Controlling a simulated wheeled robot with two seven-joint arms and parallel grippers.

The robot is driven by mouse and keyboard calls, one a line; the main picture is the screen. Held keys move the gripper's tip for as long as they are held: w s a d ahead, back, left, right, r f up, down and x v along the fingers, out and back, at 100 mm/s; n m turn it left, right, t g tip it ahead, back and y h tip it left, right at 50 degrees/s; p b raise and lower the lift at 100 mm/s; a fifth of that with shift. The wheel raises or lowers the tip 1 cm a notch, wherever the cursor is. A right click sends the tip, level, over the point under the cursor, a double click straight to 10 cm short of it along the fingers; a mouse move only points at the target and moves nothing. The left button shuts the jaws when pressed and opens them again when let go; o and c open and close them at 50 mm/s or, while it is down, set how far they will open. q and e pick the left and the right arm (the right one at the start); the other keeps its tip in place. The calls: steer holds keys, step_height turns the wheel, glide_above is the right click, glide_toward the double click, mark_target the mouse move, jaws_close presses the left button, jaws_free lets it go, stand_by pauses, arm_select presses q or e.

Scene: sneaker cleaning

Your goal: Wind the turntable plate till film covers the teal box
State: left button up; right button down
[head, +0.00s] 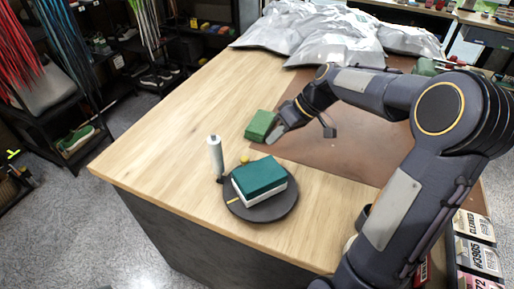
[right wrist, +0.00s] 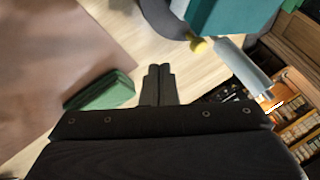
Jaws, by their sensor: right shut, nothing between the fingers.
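The turntable plate (head: 270,212), dark and round, lies near the table's front corner, with a short yellow mark at its left. The teal box (head: 259,174) sits on it; its top is teal and its lower side white. The upright pale film roll (head: 215,157) stands just left of the plate. A small yellow knob (head: 245,159) shows behind the box. My right gripper (head: 273,136) is above the table behind the plate, apart from the box. In the right wrist view its fingers (right wrist: 158,72) are together and empty. My left gripper is out of view.
A green block (head: 262,125) lies close beside my right fingers; it also shows in the right wrist view (right wrist: 100,90). A brown mat (head: 335,145) covers the right side. Crumpled silvery bags (head: 320,32) fill the far end. The table's left side is clear.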

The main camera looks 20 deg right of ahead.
mark_target(244, 157)
steer(key=x, duration=0.3)
steer(key=shift+s+a, duration=0.1)
steer(key=shift+a, duration=0.25)
steer(key=shift+s+a+p, duration=0.15)
steer(key=shift+a+p, duration=0.1)
steer(key=shift+a, duration=0.3)
steer(key=shift+s+a+p, duration=0.15)
steer(key=shift+a+p, duration=0.1)
steer(key=shift+a, duration=0.3)
steer(key=shift+s+a+f, duration=0.1)
steer(key=shift+a+f, duration=0.05)
steer(key=shift+a, duration=0.3)
steer(key=shift+a+n+g, duration=0.3)
steer(key=shift+a+n, duration=0.1)
steer(key=shift+n, duration=0.2)
steer(key=shift+w+a+n+g+b, duration=0.25)
steer(key=shift+a+n+g+b, duration=0.1)
steer(key=shift+a+n, duration=0.15)
steer(key=shift+a+n+g+y, duration=0.3)
steer(key=shift+a+n+g, duration=0.7)
steer(key=shift+n, duration=0.4)
steer(key=shift+s+a+n+g, duration=0.2)
steer(key=shift+a+n+g, duration=0.55)
steer(key=shift+a+n, duration=0.5)
steer(key=shift+s+a+n+g+h+p, duration=0.15)
steer(key=shift+n+g+h+p, duration=0.2)
steer(key=shift+n, duration=0.5)
steer(key=shift+s+a+n+g+h+p, duration=0.15)
steer(key=shift+n+g, duration=0.3)
steer(key=shift+n, duration=0.35)
